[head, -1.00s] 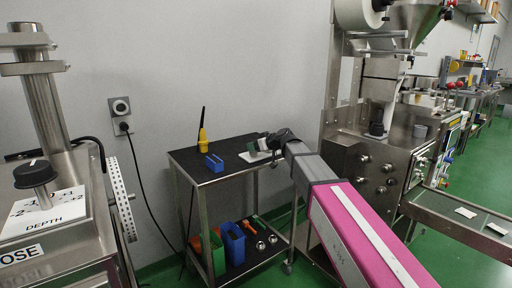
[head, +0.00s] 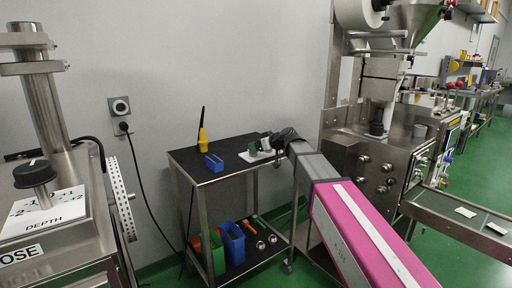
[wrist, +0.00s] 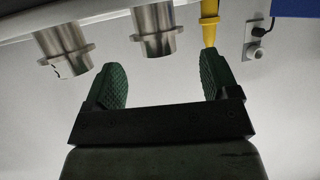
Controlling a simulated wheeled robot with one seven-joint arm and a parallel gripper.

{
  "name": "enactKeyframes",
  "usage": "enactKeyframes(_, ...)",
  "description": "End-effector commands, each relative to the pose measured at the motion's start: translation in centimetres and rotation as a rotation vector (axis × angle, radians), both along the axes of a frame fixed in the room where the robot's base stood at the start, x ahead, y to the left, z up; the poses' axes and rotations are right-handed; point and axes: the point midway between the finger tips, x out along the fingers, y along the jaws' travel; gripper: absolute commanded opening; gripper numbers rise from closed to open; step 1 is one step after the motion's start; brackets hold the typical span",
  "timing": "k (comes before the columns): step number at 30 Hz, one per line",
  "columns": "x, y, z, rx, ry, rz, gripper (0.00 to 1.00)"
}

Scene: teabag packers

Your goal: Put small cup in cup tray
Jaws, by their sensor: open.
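Two steel cups with flanged rims show in the wrist view, one at the upper left (wrist: 63,48) and one near the top middle (wrist: 157,30). They are at a white tray whose edge runs along the top of that view. In the head view the white tray (head: 249,158) lies at the right end of the cart top, partly hidden by my gripper (head: 259,147). In the wrist view my gripper (wrist: 162,78) has its green fingers wide apart with nothing between them. The middle cup appears beyond the gap between the fingers. I cannot tell which cup is the small one.
The cart (head: 200,178) also carries a blue box (head: 214,163) and a yellow device with an antenna (head: 202,135). Its lower shelf holds a blue bin (head: 232,243), an orange tool and small silver round items. A steel machine (head: 385,165) stands to the right; the wall is behind.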

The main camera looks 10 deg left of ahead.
Motion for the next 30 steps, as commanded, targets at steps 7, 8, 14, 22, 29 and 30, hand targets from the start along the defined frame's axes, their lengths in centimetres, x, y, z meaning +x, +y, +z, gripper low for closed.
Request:
enactKeyframes(7,-2.5,-4.4,2.0,0.001,-0.001,-0.001,0.81)
enactKeyframes(8,-2.7,-4.9,2.2,0.001,-0.001,-0.001,0.81)
enactKeyframes(14,-3.9,-7.2,3.3,0.000,0.000,0.000,0.81)
enactKeyframes(22,-4.3,-8.2,3.8,0.000,0.000,0.002,0.81)
enactKeyframes(29,-4.8,-11.1,-0.7,-0.055,0.098,-0.051,0.81)
enactKeyframes(30,-5.0,-12.3,-2.6,-0.079,0.142,-0.076,0.81)
